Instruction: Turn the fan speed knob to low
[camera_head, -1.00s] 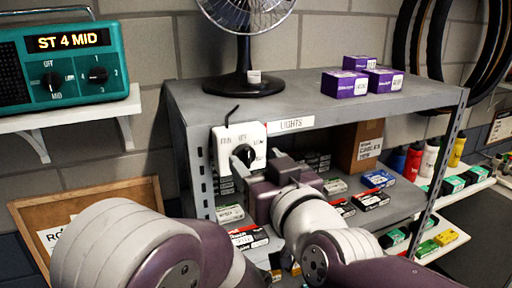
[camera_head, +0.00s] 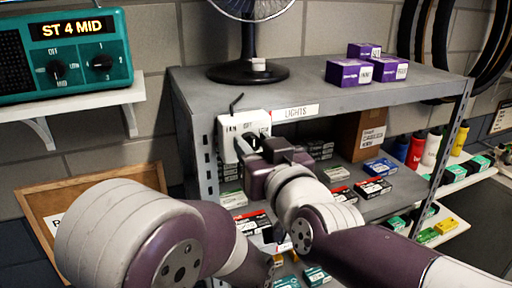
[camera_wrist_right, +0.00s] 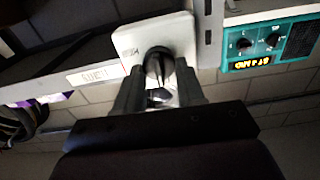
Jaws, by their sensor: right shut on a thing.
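The white fan switch box (camera_head: 236,124) hangs on the left front of the grey shelf, with FAN, OFF and LOW lettering partly readable. My right gripper (camera_head: 246,150) is at its front and mostly hides the dark knob in the head view. In the right wrist view the dark round knob (camera_wrist_right: 157,62) sits on the box (camera_wrist_right: 178,35), between the two fingers of my right gripper (camera_wrist_right: 158,82), which is shut on it. Which mark the knob points at cannot be told. The fan (camera_head: 247,70) stands on top of the shelf, its cage cut off above. My left gripper is out of view.
A teal radio (camera_head: 68,55) reading ST 4 MID, with two other knobs, stands on a white wall shelf at left. Purple boxes (camera_head: 348,72) sit on the grey shelf top (camera_head: 300,92). Small cartons and a brown box (camera_head: 362,135) fill the level below.

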